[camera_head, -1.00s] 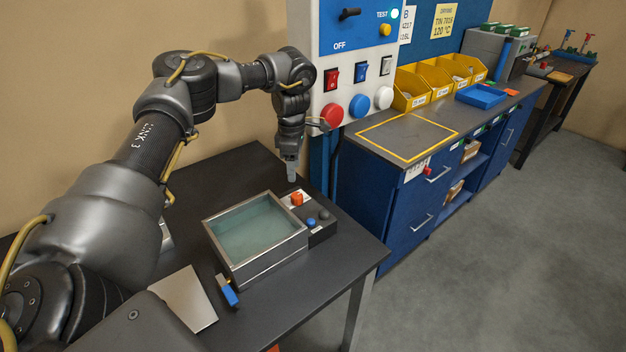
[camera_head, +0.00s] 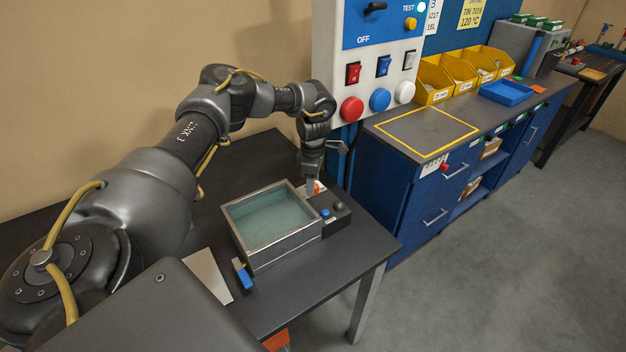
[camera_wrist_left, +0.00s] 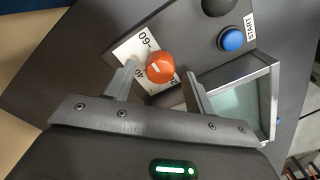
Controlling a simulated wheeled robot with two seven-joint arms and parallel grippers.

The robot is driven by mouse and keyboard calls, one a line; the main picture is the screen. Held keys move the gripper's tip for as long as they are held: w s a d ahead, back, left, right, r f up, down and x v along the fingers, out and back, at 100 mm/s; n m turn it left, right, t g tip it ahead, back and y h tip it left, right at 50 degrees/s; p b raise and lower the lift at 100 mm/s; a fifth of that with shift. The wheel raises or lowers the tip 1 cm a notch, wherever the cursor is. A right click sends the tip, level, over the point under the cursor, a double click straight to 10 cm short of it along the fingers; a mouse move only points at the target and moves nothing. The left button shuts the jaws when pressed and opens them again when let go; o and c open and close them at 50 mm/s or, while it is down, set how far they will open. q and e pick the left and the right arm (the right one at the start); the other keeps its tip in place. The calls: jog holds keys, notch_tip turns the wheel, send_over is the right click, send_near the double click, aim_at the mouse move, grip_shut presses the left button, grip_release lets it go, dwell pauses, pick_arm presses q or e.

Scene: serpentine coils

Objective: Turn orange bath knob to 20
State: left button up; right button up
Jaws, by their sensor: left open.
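The orange bath knob (camera_head: 317,187) is on the dark control panel beside the bath, mostly hidden by my left gripper (camera_head: 312,184) in the head view. In the left wrist view the orange knob (camera_wrist_left: 160,68) shows between the open fingers of my left gripper (camera_wrist_left: 158,74), with no clear contact. A short pale mark shows on the knob's top, toward the left of the picture. My right gripper is not in view.
The metal bath (camera_head: 272,240) with greenish liquid stands left of the panel. A blue START button (camera_wrist_left: 232,39) and a dark knob (camera_wrist_left: 215,6) share the panel. A switch cabinet (camera_head: 375,60) rises behind. A blue-handled item (camera_head: 243,275) lies in front of the bath.

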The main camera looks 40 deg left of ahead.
pick_arm(q)
jog(key=shift+f, duration=0.55)
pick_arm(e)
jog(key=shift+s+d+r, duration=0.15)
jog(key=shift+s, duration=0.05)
pick_arm(q)
jog(key=c, duration=1)
jog(key=shift+o, duration=0.2)
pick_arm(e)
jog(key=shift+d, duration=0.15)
